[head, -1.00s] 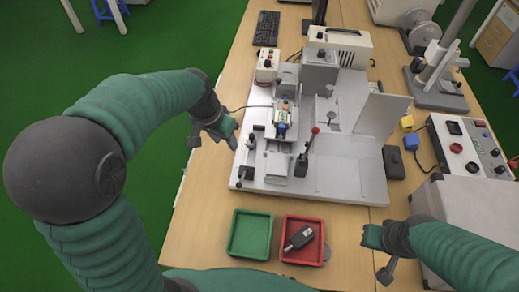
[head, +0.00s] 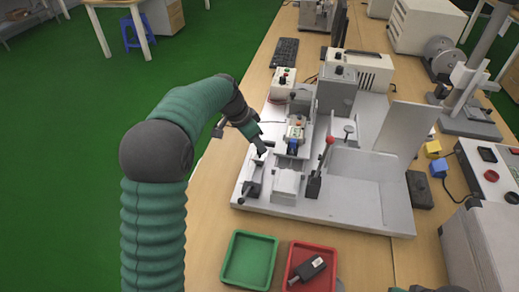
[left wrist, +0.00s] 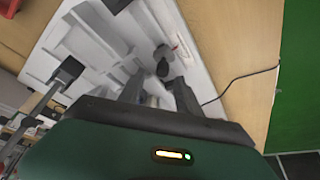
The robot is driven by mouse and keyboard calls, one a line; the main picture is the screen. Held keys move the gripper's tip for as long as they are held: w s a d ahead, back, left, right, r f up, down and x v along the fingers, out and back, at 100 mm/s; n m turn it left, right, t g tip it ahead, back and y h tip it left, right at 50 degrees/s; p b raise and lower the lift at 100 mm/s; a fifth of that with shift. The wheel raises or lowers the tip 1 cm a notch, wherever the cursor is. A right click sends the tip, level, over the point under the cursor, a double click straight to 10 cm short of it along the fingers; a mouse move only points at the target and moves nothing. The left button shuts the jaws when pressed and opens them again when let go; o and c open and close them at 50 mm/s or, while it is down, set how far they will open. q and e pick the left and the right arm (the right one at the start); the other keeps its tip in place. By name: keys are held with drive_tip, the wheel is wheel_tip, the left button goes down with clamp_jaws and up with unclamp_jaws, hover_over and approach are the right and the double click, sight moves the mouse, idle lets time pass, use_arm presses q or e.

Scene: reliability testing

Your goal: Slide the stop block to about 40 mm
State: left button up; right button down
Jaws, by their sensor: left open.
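The grey test fixture (head: 345,212) lies on the wooden table. At its left edge is a small dark piece (head: 250,188) on a light rail, which looks like the stop block; I cannot be sure. My left gripper (head: 240,138) is open and empty, above the fixture's left edge, just beyond that piece. In the left wrist view my two dark fingers (left wrist: 158,95) are apart, and a dark knobbed piece (left wrist: 162,66) shows beyond the gap between them, beside a pale strip with a red mark. No scale reading is legible. My right gripper's fingers are out of view.
A red-knobbed lever (head: 322,165) and an upright grey panel (head: 405,130) stand on the fixture. A green tray (head: 231,280) and a red tray (head: 290,272) holding a dark object (head: 308,269) lie in front. A cable (left wrist: 240,85) runs over the table.

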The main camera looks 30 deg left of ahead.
sight(260, 155)
use_arm(q)
drive_tip(key=x, duration=0.2)
drive_tip(key=shift+w+d+f, duration=0.1)
drive_tip(key=shift+w+f, duration=0.05)
drive_tip(key=shift+f, duration=0.2)
drive_tip(key=shift+w+f, duration=0.15)
drive_tip(key=shift+f, duration=0.1)
drive_tip(key=shift+a+f, duration=0.1)
drive_tip(key=shift+a, duration=0.3)
drive_tip(key=shift+d, duration=0.3)
clamp_jaws()
drive_tip(key=shift+a, duration=0.1)
